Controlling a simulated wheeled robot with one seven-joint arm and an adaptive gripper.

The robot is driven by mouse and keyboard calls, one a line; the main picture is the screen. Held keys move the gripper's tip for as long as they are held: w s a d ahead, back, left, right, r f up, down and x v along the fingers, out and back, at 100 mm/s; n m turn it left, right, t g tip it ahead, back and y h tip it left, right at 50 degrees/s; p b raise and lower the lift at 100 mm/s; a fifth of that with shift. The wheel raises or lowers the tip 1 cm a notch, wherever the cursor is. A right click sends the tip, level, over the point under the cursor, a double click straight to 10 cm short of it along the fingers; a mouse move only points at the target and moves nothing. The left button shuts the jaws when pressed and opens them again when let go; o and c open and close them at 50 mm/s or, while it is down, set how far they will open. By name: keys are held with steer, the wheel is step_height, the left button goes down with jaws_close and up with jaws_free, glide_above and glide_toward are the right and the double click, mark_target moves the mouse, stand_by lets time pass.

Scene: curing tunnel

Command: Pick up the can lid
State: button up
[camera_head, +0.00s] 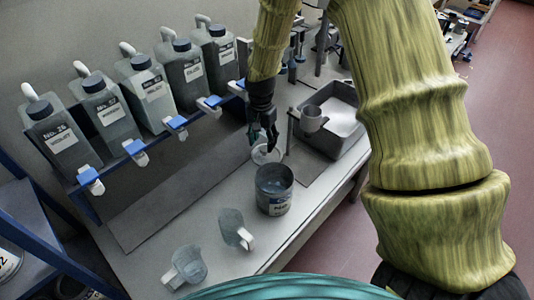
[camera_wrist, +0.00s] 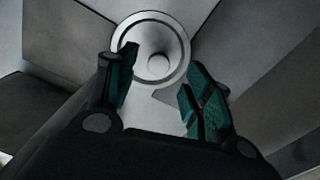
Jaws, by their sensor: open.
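The can lid is most likely the pale round piece (camera_head: 266,155) on the bench, just behind the open metal can (camera_head: 274,190). In the wrist view it shows as a round disc (camera_wrist: 150,40) with a bright rim and a smaller circle near its middle. My gripper (camera_head: 263,140) points down over it, partly hiding it in the head view. In the wrist view the two teal-padded fingers (camera_wrist: 158,78) stand apart, with the lid's near part between or beyond their tips. Nothing is held. I cannot tell whether a finger touches the lid.
Several labelled jugs (camera_head: 110,112) stand on a raised rack along the wall, with blue-topped taps in front.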

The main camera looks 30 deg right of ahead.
mark_target(264, 149)
steer(key=shift+s+d+f+p, duration=0.1)
steer(key=shift+f+p, duration=0.65)
steer(key=shift+f, duration=1.2)
steer(key=shift+c, duration=0.2)
steer(key=c, duration=1)
